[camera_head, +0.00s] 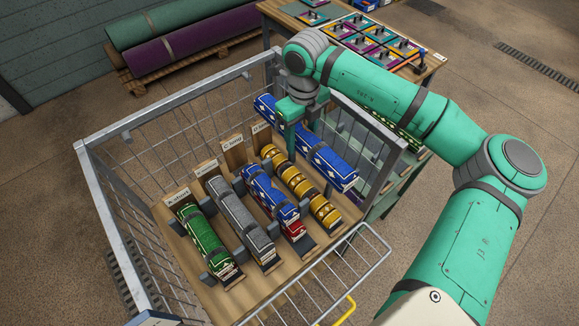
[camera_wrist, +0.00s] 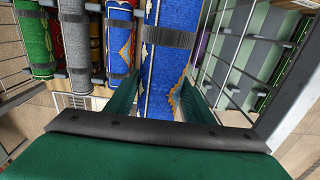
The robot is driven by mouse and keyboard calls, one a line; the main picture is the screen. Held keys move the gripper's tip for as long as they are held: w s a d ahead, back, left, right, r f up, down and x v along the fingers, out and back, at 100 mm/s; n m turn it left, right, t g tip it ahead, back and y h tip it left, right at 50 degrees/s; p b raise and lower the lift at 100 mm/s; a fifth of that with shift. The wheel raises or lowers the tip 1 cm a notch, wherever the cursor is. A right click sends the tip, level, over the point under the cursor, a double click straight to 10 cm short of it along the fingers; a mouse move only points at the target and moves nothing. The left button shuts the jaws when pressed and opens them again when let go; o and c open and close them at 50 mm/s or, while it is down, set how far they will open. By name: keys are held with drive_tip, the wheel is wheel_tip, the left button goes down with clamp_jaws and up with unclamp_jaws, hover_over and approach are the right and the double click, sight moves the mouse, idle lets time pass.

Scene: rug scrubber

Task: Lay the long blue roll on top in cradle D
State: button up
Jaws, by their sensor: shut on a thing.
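My gripper (camera_head: 297,128) is shut on the long blue roll (camera_head: 333,165), gripping it partway along its length. In the wrist view the roll (camera_wrist: 163,75) runs between the two green fingers and has a grey band. In the head view it is held above the right side of the cart, to the right of the gold roll. Cradle D, with its label (camera_head: 262,127) at the back, is the rightmost cradle, and a gold patterned roll (camera_head: 303,188) lies in it. I cannot tell the gap between the blue roll and the gold roll.
Left of D, a shorter blue roll (camera_head: 269,192) lies above a red one (camera_head: 295,229). A grey roll (camera_head: 242,217) and a green roll (camera_head: 204,240) lie further left. The wire cart's metal rim (camera_head: 170,96) surrounds them. A sample table (camera_head: 432,62) stands behind.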

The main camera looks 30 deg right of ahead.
sight(298, 178)
drive_tip(key=shift+w+f, duration=0.2)
wheel_tip(298, 178, down, 18)
drive_tip(key=shift+r, duration=0.25)
drive_tip(key=shift+f, duration=0.15)
drive_tip(key=o, duration=1.4)
wheel_tip(298, 178, up, 12)
drive_tip(key=shift+r, duration=0.1)
